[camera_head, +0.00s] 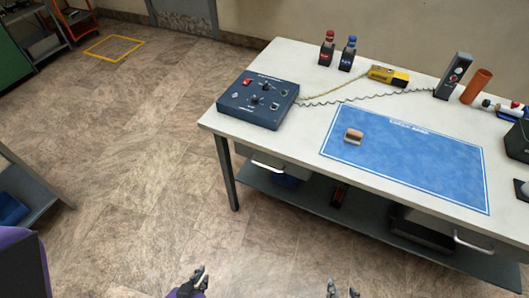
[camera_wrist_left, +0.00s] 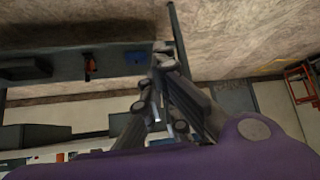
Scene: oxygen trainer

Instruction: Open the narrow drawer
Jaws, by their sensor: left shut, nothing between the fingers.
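The workbench (camera_head: 310,140) has a drawer handle (camera_head: 268,167) under its left front edge, in the head view. A second, wider-looking handle (camera_head: 472,243) is under the right front edge. The drawer fronts are mostly hidden below the tabletop, so I cannot tell their widths well. My left gripper (camera_head: 198,275) is low at the bottom of the head view, in front of the bench and apart from both handles. It is shut and empty. It also shows in the left wrist view (camera_wrist_left: 163,52). My right gripper (camera_head: 342,288) is at the bottom edge, its fingertips apart and empty.
A blue control box (camera_head: 259,99), a blue mat (camera_head: 405,156) with a small block (camera_head: 353,136), two small bottles and a yellow device (camera_head: 388,75) are on the bench. A lower shelf (camera_head: 320,205) holds several items.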

